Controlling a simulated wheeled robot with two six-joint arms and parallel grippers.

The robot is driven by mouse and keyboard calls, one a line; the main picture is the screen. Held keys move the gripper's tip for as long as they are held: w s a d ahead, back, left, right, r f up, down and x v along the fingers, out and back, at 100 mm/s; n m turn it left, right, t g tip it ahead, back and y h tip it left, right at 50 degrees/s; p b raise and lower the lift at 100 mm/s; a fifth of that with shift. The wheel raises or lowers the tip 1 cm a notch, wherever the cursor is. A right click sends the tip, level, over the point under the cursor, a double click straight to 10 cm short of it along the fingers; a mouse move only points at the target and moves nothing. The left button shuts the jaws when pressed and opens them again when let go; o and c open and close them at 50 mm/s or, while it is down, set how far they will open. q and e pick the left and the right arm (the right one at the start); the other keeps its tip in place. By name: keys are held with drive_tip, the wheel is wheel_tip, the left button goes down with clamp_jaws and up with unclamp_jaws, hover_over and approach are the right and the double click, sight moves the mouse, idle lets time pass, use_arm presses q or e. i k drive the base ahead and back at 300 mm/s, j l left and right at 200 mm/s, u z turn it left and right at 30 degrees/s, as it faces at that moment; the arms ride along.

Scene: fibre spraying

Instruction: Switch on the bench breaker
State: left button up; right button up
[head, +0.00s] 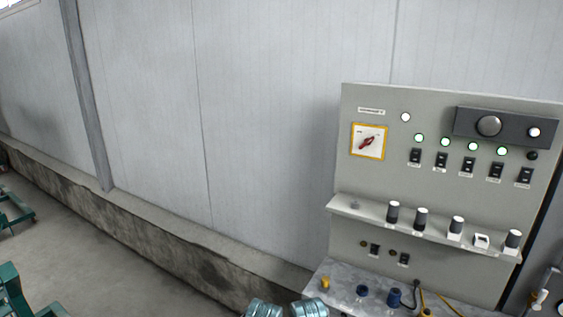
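The bench breaker looks to be the red rotary handle (367,142) on a white plate with a yellow-orange border, at the upper left of the grey panel (430,115). The handle sits at a slant, its upper end to the right. The small marks on the plate are too small to read. A round white lamp (405,117) is at the upper right of the plate.
Several black rocker switches (415,157) with pale green-rimmed lamps are right of the breaker. A shelf (350,212) with dark-topped containers juts out below. Blue ribbed objects (264,309) stand at the bottom edge.

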sight(526, 174)
drive_tip(key=z, duration=1.6)
